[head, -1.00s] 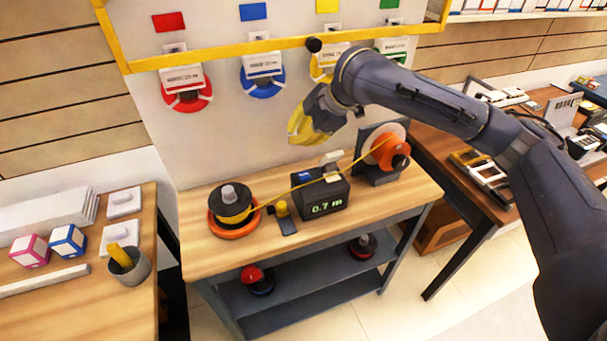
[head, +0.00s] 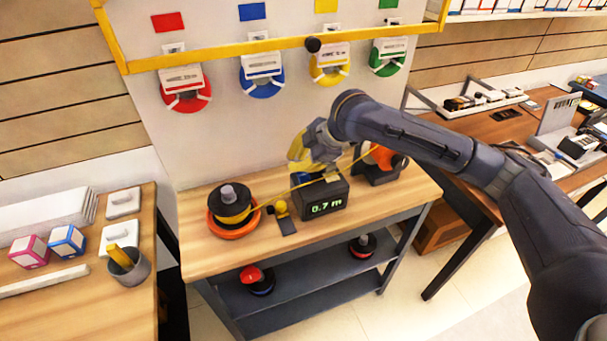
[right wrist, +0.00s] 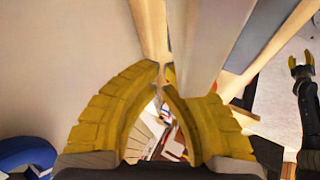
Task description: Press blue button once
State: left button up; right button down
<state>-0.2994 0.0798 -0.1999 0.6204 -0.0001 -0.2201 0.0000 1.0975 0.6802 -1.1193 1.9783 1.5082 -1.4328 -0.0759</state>
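A dark measuring box (head: 323,198) with a "0.7 m" display stands on the wooden bench. A small blue patch (head: 302,178) on its top left is probably the blue button; my right gripper partly covers it. My right gripper (head: 308,168) points down just above the box; I cannot tell whether it touches. In the right wrist view its yellow fingers (right wrist: 163,72) meet almost tip to tip, with nothing held; the button cannot be made out there. My left gripper (right wrist: 301,66) shows small at the right of that view, its yellow fingers apart and empty; it is outside the head view.
A black spool on an orange base (head: 232,206) stands left of the box, an orange reel (head: 380,157) right of it. A yellow line runs between them. A small yellow-topped piece (head: 283,212) lies beside the box. Coloured rings, including a blue one (head: 262,77), hang behind.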

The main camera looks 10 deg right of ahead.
aim_at(298, 173)
jog(key=shift+f, duration=1.15)
dwell(2.4)
jog(key=shift+r, duration=0.95)
jog(key=shift+r, duration=2.5)
